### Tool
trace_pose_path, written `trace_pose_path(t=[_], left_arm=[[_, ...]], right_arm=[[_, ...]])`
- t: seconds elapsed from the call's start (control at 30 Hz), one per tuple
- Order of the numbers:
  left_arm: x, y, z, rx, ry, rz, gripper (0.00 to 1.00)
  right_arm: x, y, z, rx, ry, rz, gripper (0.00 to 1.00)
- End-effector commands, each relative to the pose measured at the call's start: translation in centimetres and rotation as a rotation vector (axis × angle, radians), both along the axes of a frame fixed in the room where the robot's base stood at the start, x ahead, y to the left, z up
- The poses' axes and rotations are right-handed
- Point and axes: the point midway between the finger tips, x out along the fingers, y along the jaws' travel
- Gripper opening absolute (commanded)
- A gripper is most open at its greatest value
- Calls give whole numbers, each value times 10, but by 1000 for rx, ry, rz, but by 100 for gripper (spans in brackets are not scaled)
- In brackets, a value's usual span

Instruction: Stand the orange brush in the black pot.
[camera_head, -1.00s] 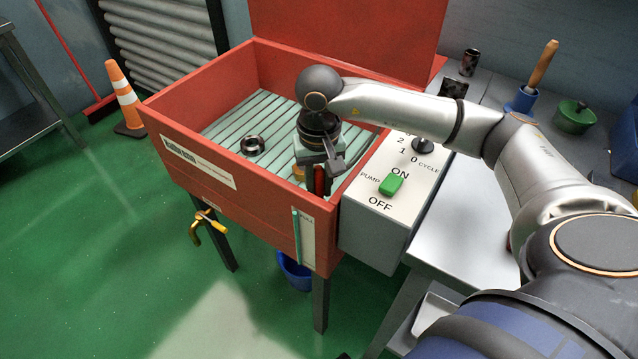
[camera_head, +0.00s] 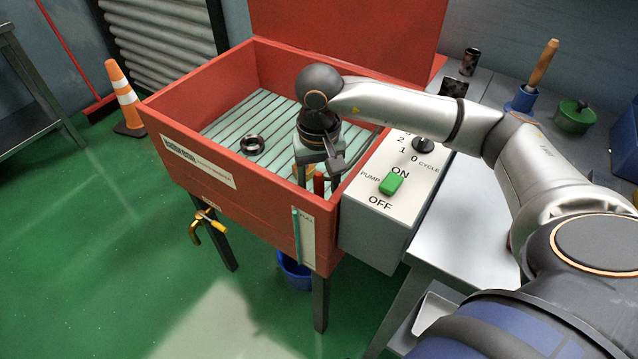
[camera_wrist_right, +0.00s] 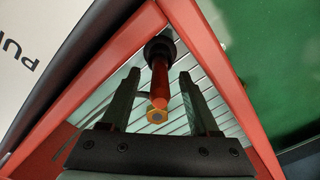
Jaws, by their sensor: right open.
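The orange brush (camera_wrist_right: 159,82) stands with its handle towards the camera in the right wrist view, its yellow tip nearest. Its far end meets the black pot (camera_wrist_right: 160,47), in the corner of the red wash tank. It appears to stand in the pot. In the head view only the brush's red-orange handle (camera_head: 319,184) shows; the tank wall hides the pot. My right gripper (camera_head: 321,176) is open above the tank corner. In the right wrist view its fingers lie either side of the handle, with gaps on both sides. My left gripper is not in view.
The red tank wall (camera_head: 228,205) surrounds the slatted floor, where a dark metal ring (camera_head: 253,145) lies. The control box (camera_head: 391,186) stands close to the right of my gripper. On the bench behind are a blue pot (camera_head: 521,101) with a wooden-handled brush and a green pot (camera_head: 573,118).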

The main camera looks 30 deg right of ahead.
Motion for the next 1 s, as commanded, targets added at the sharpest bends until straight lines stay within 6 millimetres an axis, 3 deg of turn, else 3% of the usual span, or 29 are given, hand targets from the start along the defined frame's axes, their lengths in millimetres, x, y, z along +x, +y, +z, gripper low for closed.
trace_pose_path(t=[0.6,1.0], left_arm=[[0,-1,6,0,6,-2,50],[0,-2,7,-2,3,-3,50]], right_arm=[[1,0,112,1,-5,1,62],[0,0,124,1,-1,0,62]])
